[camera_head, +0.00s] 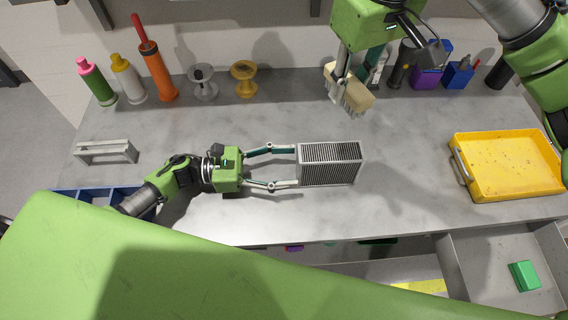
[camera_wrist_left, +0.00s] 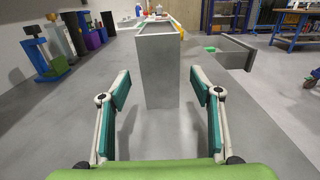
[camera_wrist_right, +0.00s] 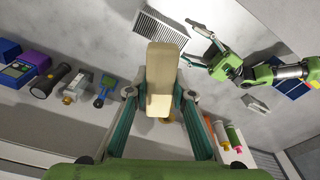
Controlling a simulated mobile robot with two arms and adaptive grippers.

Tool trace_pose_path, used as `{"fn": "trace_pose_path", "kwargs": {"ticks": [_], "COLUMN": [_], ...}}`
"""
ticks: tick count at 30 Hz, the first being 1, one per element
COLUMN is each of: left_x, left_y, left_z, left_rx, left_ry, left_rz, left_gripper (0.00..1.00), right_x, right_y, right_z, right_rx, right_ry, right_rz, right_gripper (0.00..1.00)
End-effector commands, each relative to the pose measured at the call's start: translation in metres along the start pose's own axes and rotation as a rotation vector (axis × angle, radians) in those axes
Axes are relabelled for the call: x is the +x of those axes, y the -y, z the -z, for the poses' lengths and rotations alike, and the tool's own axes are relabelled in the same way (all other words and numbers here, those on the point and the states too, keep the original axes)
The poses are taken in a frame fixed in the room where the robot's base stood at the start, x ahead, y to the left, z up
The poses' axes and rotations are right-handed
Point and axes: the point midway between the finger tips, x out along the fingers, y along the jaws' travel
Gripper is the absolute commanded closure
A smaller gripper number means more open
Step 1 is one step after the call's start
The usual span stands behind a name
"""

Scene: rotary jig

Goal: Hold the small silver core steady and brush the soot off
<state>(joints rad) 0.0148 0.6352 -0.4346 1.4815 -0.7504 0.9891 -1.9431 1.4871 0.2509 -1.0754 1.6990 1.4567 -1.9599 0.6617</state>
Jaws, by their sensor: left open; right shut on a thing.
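The silver core (camera_head: 329,164), a grey block with a dark-slotted top, lies on the bench near its middle. It also stands ahead in the left wrist view (camera_wrist_left: 158,72). I cannot tell soot from the dark slots. My left gripper (camera_head: 293,167) is open at the core's left end, with gaps beside the core in the left wrist view. My right gripper (camera_head: 352,72) is shut on a brush (camera_head: 349,92) with a beige body and pale bristles pointing down. The brush is behind the core, apart from it; its body fills the right wrist view's middle (camera_wrist_right: 161,80).
A yellow tray (camera_head: 508,166) sits at the right. Bottles (camera_head: 158,72) and two spools (camera_head: 244,79) stand at the back left, with blue and purple boxes (camera_head: 430,78) back right. A grey bracket (camera_head: 107,151) lies left. An open drawer (camera_head: 487,262) holds a green block (camera_head: 525,276).

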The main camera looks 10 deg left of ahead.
Motion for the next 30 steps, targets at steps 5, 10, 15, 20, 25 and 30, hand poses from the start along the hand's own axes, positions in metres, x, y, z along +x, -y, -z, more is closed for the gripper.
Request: {"fn": "trace_pose_path", "kwargs": {"ticks": [5,10,15,20,25,30], "left_x": [0.021,0.053,0.085,0.106,0.117,0.119], "left_y": [0.001,0.001,0.001,0.000,0.001,0.001], "left_z": [-0.001,-0.002,-0.002,-0.001,-0.001,0.000], "left_rx": [0.006,0.006,0.004,0.004,0.003,0.003], "left_ry": [0.006,0.006,0.005,0.003,0.003,0.002], "left_rz": [0.002,0.002,0.001,0.000,0.001,0.000], "left_gripper": [0.42,0.42,0.42,0.42,0.42,0.42], "right_x": [0.000,0.000,0.000,0.000,0.000,0.000], "right_y": [0.000,0.000,0.000,0.000,0.000,0.000], "right_z": [0.000,0.000,0.000,0.000,0.000,0.000], "right_rx": [0.000,0.000,0.000,0.000,0.000,0.000], "right_ry": [0.000,0.000,0.000,0.000,0.000,-0.001], "right_rz": [0.000,0.000,0.000,0.000,0.000,0.000], "right_gripper": [1.00,1.00,1.00,1.00,1.00,1.00]}}
